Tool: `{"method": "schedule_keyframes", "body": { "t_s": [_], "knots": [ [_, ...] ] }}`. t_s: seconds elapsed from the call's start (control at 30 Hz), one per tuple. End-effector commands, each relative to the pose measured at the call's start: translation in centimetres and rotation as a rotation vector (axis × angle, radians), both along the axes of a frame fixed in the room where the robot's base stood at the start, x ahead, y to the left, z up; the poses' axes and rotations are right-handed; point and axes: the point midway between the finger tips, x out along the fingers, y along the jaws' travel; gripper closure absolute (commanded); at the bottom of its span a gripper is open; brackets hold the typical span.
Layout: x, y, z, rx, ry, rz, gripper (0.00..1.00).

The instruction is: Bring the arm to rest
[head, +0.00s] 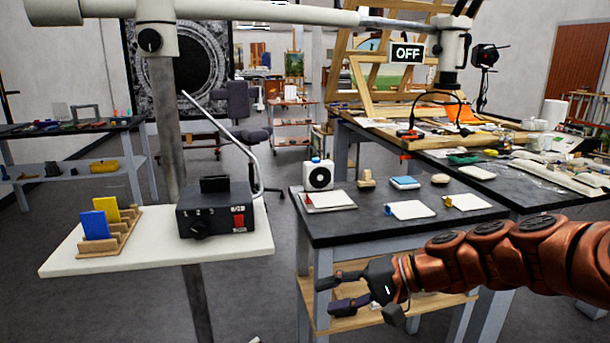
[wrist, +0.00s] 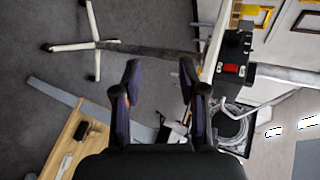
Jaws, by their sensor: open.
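My arm (head: 480,255) is copper-coloured and reaches in from the right edge in the head view, in front of the dark-topped table. My gripper (head: 322,293) points left at its end, below the tabletop's front edge and in front of the lower wooden shelf. Its two dark fingers are apart with nothing between them. In the wrist view my gripper (wrist: 160,85) also shows open and empty, with floor and part of a stand beyond the fingertips.
The dark-topped table (head: 375,222) holds white pads, a white device (head: 318,176) and small blocks. At left, a white shelf (head: 150,262) on a pole carries a black box (head: 215,207) with a red switch and a wooden rack (head: 112,240) with blue and yellow plates. An "OFF" sign (head: 407,53) hangs above.

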Motion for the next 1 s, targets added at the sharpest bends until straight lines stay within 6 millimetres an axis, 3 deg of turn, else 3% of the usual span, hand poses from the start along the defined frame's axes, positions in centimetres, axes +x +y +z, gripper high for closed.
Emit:
{"method": "schedule_keyframes", "body": {
  "t_s": [0.03, 0.2, 0.37, 0.7, 0.9, 1.0],
  "knots": [
    [-2.0, 0.8, 2.0, -0.059, 0.001, 0.046, 0.58],
    [-8.6, 1.6, 3.4, -0.26, 0.026, 0.178, 0.58],
    [-14.1, 0.3, 4.6, -0.459, 0.056, 0.265, 0.58],
    [-23.7, -7.3, 8.2, -0.877, 0.148, 0.345, 0.58],
    [-26.9, -11.5, 9.8, -1.032, 0.197, 0.338, 0.58],
    [-27.6, -12.4, 10.1, -1.067, 0.208, 0.332, 0.58]
  ]
}}
